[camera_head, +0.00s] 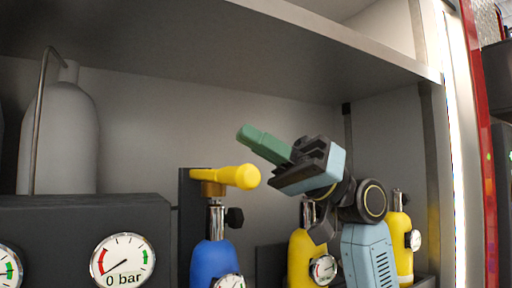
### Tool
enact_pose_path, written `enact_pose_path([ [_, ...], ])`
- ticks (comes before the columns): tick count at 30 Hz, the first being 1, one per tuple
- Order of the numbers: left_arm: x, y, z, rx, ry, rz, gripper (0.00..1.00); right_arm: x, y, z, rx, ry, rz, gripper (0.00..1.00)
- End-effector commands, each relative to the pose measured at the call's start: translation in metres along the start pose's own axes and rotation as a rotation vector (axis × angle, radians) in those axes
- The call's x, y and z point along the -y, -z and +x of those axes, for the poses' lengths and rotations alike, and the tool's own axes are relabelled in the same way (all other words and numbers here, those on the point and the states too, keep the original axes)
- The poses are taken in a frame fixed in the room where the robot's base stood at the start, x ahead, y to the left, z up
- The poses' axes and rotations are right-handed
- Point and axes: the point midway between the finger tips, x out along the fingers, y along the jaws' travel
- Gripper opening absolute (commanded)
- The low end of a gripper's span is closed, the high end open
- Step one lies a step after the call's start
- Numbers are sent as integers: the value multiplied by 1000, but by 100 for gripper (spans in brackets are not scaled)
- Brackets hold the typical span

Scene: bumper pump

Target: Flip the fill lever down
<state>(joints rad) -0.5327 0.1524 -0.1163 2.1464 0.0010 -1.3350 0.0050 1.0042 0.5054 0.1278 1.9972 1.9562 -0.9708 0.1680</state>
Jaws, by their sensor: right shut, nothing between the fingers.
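The yellow lever (225,177) sits on a brass fitting (212,189) above a blue bottle (214,262). It lies close to level in the picture, with its thick rounded end to the right. My right gripper (245,134) comes in from the right, its green fingers shut together and empty. The fingertips point left and show above the lever's rounded end, with a visible gap in the picture; their depth relative to it is hard to tell. My left gripper is not in view.
A dark panel (65,232) with a gauge (123,260) reading 0 bar stands left of the lever. A grey cylinder (65,135) is behind it. Yellow bottles (299,258) with gauges stand at right. A shelf (200,50) hangs overhead.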

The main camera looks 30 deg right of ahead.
Motion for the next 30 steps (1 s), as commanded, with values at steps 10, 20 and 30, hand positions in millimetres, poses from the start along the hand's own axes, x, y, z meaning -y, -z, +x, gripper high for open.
enact_pose_path([
  [10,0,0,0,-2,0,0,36,-7,5,-71,-6,-3,2,0],
  [20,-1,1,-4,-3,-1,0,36,-8,6,-99,-5,1,-1,0],
  [30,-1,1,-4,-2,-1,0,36,-8,6,-99,-5,0,-2,0],
])
